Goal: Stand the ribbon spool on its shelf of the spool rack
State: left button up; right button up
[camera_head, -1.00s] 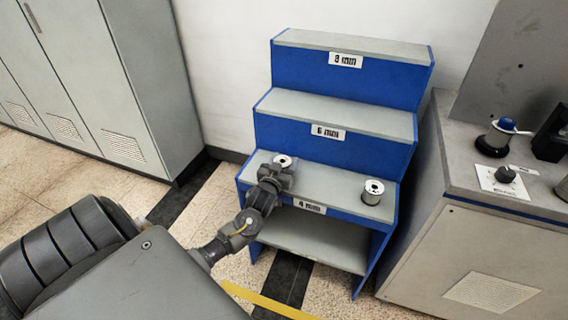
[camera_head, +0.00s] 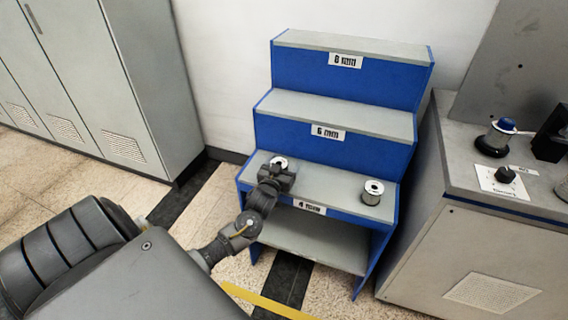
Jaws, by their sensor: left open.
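The spool rack (camera_head: 335,182) is a blue stepped stand with grey shelves, labelled 4 mm, 6 mm and what looks like 8 mm from low to high. A white-and-silver ribbon spool (camera_head: 280,162) is at the left of the 4 mm shelf, its top face showing. My left gripper (camera_head: 277,172) is open at this spool, in front of it, and hides its lower part. I cannot tell whether the fingers touch it. A second spool (camera_head: 372,192) stands upright at the right of the same shelf. My right gripper is not in view.
Grey lockers (camera_head: 110,80) stand at the left. The two upper shelves are empty.

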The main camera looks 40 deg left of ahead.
pick_arm(q)
jog(key=v, duration=1.1)
jog(key=s+d+f+m+g+h, duration=0.1)
jog(key=s+d+f+g, duration=0.15)
jog(key=f, duration=0.45)
jog(key=s+d+f+m+g+h, duration=0.1)
jog(key=s+d+f+g, duration=0.15)
jog(key=f, duration=0.45)
jog(key=s+d+f+m+g+h, duration=0.1)
jog(key=s+d+f+g, duration=0.15)
jog(key=f, duration=0.45)
jog(key=s+d+f+m+g+h, duration=0.1)
jog(key=s+d+f+g, duration=0.2)
jog(key=s+f, duration=0.5)
jog(key=s+d+f+m+g+h, duration=0.1)
jog(key=s+d+f+g, duration=0.3)
jog(key=s+f, duration=0.5)
jog(key=s+d+m, duration=0.1)
jog(key=s, duration=0.2)
jog(key=shift+s+d+h+p, duration=0.3)
jog(key=shift+s+d+h, duration=0.05)
jog(key=shift+d+h, duration=0.05)
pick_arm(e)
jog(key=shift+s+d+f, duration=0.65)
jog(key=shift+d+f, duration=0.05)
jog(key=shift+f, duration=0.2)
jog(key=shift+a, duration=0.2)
